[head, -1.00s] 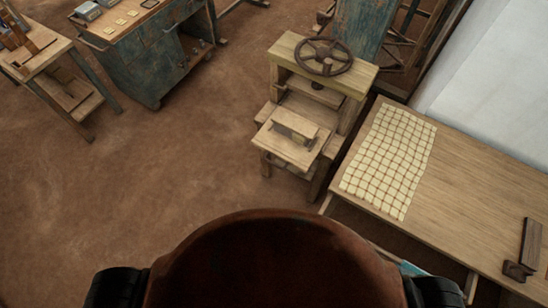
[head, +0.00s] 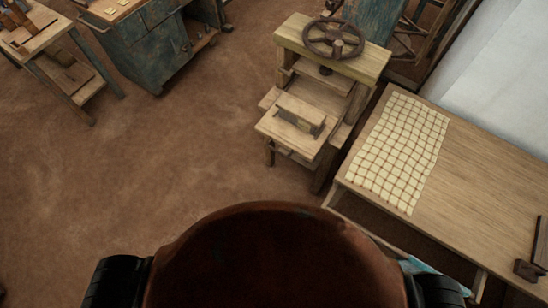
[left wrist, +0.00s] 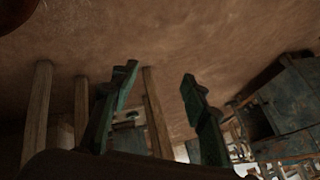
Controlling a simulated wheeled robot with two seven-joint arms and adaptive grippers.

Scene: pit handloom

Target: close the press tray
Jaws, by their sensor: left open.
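The wooden press (head: 330,62), with a dark spoked handwheel (head: 333,39) on its top beam, stands upper right of centre in the head view. Its press tray (head: 277,133) is a flat wooden board sticking out from the front towards me. A wooden block with a dark metal bracket (head: 300,117) sits on the tray. My left gripper (left wrist: 160,73) shows in the left wrist view as two green fingers spread apart with nothing between them. Neither gripper shows in the head view, and the left gripper's distance to the tray cannot be told.
A wooden table (head: 480,190) with a gridded cream sheet (head: 400,150) stands right of the press. A blue-green cabinet (head: 150,50) and a small wooden bench (head: 75,75) are at upper left. Bare brown floor (head: 180,150) lies open left of the press.

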